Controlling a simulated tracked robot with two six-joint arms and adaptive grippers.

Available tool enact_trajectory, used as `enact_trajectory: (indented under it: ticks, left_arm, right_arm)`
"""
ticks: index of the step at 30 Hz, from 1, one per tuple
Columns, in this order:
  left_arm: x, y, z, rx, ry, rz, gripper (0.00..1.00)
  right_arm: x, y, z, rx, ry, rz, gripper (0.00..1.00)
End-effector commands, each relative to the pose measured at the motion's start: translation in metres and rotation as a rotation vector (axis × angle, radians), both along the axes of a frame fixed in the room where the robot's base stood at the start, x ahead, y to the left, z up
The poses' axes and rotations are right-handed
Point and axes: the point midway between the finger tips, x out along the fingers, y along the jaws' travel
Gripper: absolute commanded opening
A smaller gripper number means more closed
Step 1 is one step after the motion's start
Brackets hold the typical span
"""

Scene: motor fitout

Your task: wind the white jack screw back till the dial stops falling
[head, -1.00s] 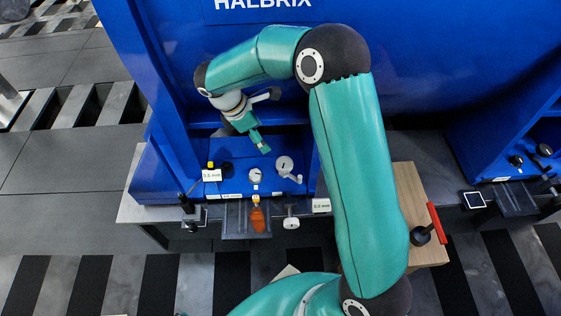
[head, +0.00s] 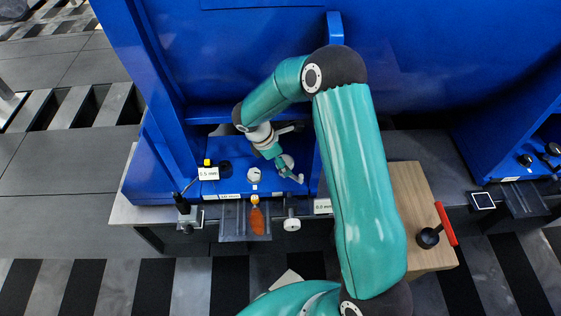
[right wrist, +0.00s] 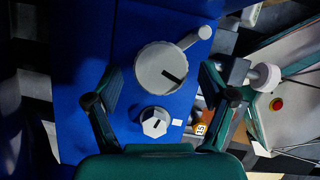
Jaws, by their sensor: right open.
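A white round knob (head: 292,224) sits on a short spindle at the bench front edge; it also shows in the right wrist view (right wrist: 265,77). It looks like the jack screw. A larger white wheel with a crank handle (right wrist: 162,68) is on the blue panel, with a small white pointer dial (right wrist: 154,122) beside it; the dial shows in the head view too (head: 253,174). My right gripper (right wrist: 162,98) is open and empty, its fingers spread either side of the crank wheel. In the head view it partly hides that wheel. My left gripper is not in view.
Small signs (head: 209,173) (head: 323,206) carry mm readings. An orange-handled tool (head: 257,218) lies in a grey tray at the front. Blue walls enclose the work bay.

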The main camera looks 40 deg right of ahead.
Motion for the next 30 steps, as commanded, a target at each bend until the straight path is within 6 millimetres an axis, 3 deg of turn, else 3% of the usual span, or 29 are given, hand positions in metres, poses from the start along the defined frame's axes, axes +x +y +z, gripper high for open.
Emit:
enact_trajectory:
  ticks: [8, 19, 20, 30]
  left_arm:
    - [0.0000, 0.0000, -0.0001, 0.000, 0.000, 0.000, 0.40]
    - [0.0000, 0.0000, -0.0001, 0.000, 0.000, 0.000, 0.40]
    - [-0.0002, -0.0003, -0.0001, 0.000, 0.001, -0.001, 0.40]
    - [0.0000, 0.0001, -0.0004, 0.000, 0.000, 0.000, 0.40]
  right_arm:
    - [-0.0003, -0.0003, -0.0009, 0.000, 0.000, 0.000, 0.82]
    - [0.0003, -0.0003, -0.0007, 0.000, -0.001, 0.000, 0.22]
    - [0.0010, 0.0065, -0.0006, 0.001, -0.001, 0.004, 0.22]
    - [0.0010, 0.0013, -0.0008, 0.001, -0.002, 0.056, 0.22]
